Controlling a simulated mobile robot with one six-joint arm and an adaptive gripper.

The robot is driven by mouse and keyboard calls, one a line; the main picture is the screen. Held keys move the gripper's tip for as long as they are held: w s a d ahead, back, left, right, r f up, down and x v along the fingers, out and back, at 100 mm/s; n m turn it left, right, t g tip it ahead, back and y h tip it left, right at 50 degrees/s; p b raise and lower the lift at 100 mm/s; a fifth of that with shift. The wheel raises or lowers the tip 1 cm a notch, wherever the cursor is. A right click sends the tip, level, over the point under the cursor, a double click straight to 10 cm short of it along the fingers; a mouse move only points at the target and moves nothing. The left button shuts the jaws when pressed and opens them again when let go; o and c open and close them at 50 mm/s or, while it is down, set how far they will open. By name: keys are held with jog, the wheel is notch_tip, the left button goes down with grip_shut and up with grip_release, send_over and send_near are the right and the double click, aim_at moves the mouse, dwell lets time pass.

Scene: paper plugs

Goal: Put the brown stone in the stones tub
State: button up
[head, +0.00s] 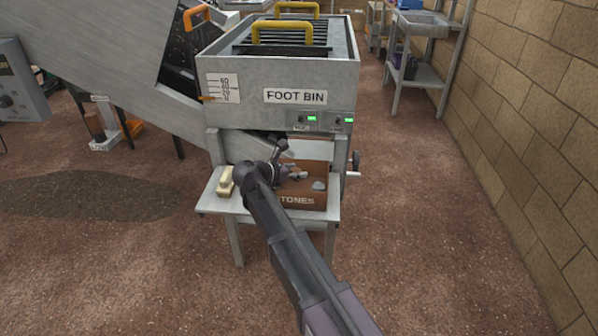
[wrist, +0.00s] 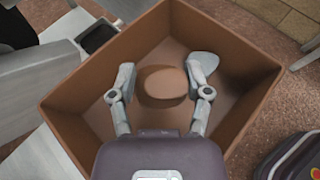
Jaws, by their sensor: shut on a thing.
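The brown stone (wrist: 163,84) is a rounded, smooth lump between my two fingertips in the wrist view. My gripper (wrist: 162,80) is shut on it, one finger on each side; it also shows in the head view (head: 297,175), over the tub. The stones tub (head: 306,203) is a brown open box on the small grey table, its label partly covered by my arm. In the wrist view, the tub's walls (wrist: 240,58) surround the fingers and stone. Whether the stone touches the tub's floor is not clear.
A cream block (head: 226,182) stands on the grey table (head: 216,205) left of the tub. The grey machine marked FOOT BIN (head: 295,97) rises just behind. Open floor lies to the right.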

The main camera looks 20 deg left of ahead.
jog(key=shift+f, duration=0.3)
jog(key=o, duration=1.2)
jog(key=shift+r, duration=0.2)
jog(key=shift+r+p, duration=0.5)
jog(key=p+v, duration=0.4)
jog(key=v, duration=0.8)
